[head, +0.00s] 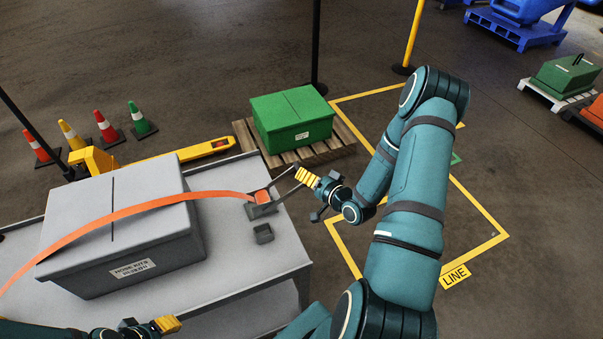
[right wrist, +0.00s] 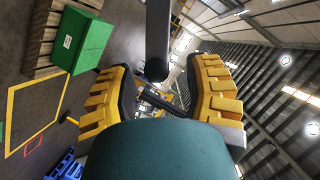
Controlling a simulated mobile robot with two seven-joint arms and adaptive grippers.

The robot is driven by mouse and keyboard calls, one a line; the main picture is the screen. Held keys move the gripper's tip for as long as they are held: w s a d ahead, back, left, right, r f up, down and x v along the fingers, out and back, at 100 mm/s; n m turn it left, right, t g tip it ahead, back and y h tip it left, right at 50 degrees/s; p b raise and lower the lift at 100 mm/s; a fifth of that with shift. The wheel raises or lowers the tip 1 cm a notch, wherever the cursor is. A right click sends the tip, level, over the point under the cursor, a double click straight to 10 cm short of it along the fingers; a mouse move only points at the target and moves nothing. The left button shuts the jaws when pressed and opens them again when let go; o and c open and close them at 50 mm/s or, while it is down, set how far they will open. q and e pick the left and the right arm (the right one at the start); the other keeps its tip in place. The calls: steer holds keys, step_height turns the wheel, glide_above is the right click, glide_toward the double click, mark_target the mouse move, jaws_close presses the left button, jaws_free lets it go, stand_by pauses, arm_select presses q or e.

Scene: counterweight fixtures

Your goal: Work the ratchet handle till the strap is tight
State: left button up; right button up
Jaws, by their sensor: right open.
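A grey lidded box (head: 75,212) with a white label stands on a grey table (head: 262,300). An orange strap (head: 140,208) arches across it, from the left picture edge to the ratchet (head: 262,208) on the table's right side. The ratchet's handle (head: 287,190) slopes up and right towards my right gripper (head: 306,178). In the right wrist view that gripper (right wrist: 160,85) is open, and a grey bar with a dark round end (right wrist: 157,40), seemingly the handle, lies between its yellow fingers. Contact cannot be told. My left gripper (head: 160,326) is low in the head view, its jaws unclear.
A small grey block (head: 263,234) sits by the ratchet. Beyond the table are a green crate (head: 291,118) on a wooden pallet (head: 335,147), a yellow pallet jack (head: 190,152), several cones (head: 105,126) and posts. Floor inside the yellow lines is clear.

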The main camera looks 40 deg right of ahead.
steer(key=shift+x, duration=1.7)
jaws_close()
